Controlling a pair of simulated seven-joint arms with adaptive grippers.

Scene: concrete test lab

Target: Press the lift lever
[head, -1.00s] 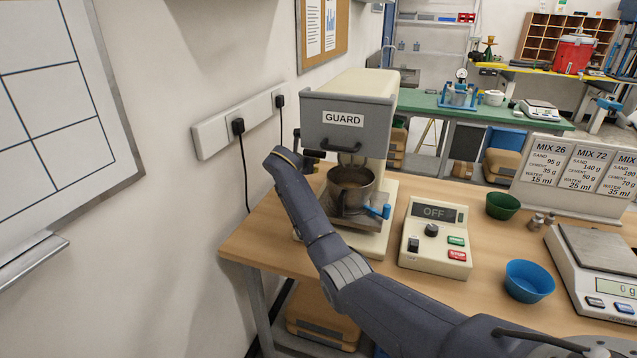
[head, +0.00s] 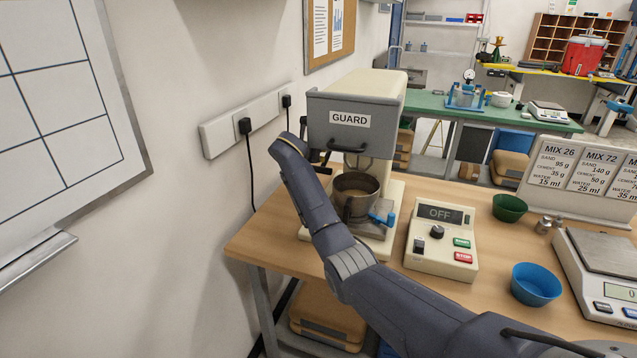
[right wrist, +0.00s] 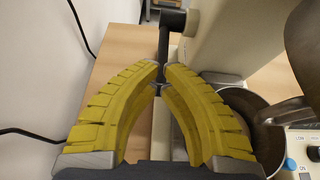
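The lift lever (right wrist: 163,45) is a dark rod on the mixer's left side, running from a dark hub towards my gripper. My right gripper (right wrist: 160,82) has its yellow fingers brought together at the tips, right at the rod's near end. I cannot tell whether the tips touch the rod or overlap it. In the head view my own wrist hides the fingers. My left gripper is not in view.
A control box (head: 440,243) reading OFF stands right of the mixer. Further right are a green bowl (head: 509,207), a blue bowl (head: 536,284) and a scale (head: 600,250). The wall with a socket strip (head: 225,133) is close on the left.

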